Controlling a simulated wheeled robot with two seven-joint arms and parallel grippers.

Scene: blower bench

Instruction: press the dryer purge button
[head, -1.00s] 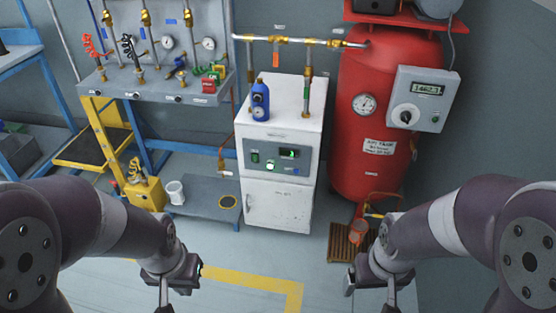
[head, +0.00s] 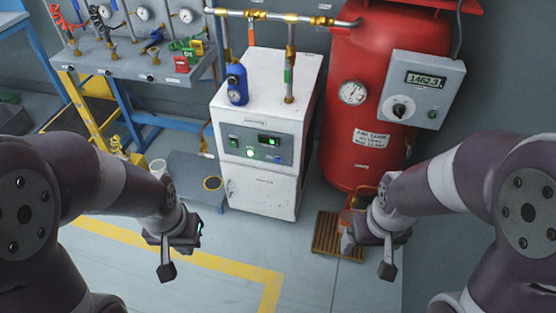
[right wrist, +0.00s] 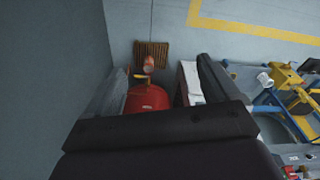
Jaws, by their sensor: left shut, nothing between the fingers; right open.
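The dryer is a white cabinet (head: 262,190) in the middle of the head view, with a grey control panel (head: 258,146) on its front. The panel has a small green-digit display (head: 269,140), a green switch (head: 234,141), a lit pale-green round button (head: 250,153) and a small blue mark. The labels are too small to read, so I cannot tell which is the purge button. My left gripper (head: 181,252) is shut and empty, in front of and left of the dryer. My right gripper (head: 368,256) is open and empty, right of the dryer. Neither touches the panel.
A red tank (head: 365,150) with a grey control box (head: 422,88) stands right of the dryer. A wooden grate (head: 328,236) lies on the floor. The floor before the dryer is clear.

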